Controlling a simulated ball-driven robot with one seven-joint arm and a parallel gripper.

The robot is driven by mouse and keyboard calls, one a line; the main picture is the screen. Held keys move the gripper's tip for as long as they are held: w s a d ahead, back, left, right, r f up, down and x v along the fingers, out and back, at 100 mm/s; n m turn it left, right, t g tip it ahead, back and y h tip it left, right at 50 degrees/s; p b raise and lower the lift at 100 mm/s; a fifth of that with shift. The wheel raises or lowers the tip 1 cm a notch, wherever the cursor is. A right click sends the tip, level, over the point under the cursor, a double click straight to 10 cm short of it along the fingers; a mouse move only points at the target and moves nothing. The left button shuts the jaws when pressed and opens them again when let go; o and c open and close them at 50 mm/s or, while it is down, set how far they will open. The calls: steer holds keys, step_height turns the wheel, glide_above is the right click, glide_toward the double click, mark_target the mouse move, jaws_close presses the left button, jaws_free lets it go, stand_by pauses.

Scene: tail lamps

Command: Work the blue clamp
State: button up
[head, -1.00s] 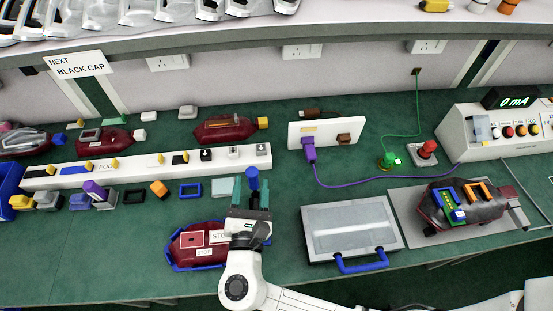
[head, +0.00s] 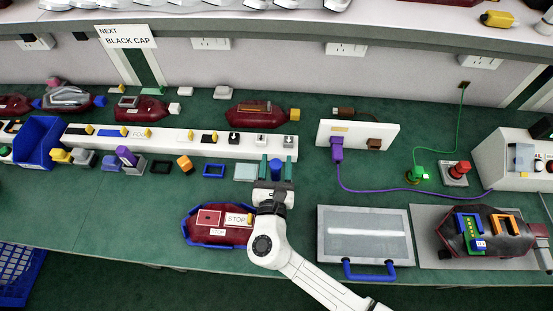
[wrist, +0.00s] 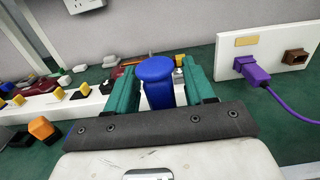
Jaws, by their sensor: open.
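A blue knob-topped post (head: 275,169), which I take to be the blue clamp, stands just in front of the white strip's right end. In the wrist view the blue post (wrist: 155,80) is upright between the two green fingers. My gripper (head: 275,166) is open, with one finger on each side of the post. Gaps show between post and fingers in the wrist view (wrist: 162,85). The post's foot is hidden behind my gripper.
A red lamp with STOP tags sits in a blue-edged cradle (head: 190,238) at front left. A grey case with a blue handle (head: 365,230) is at right. A white strip (head: 190,142) lies behind. A white block with a purple plug (head: 336,150) stands at back right.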

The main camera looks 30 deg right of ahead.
steer(key=shift+w+d, duration=0.25)
steer(key=shift+w, duration=0.15)
jaws_close()
stand_by(0.4)
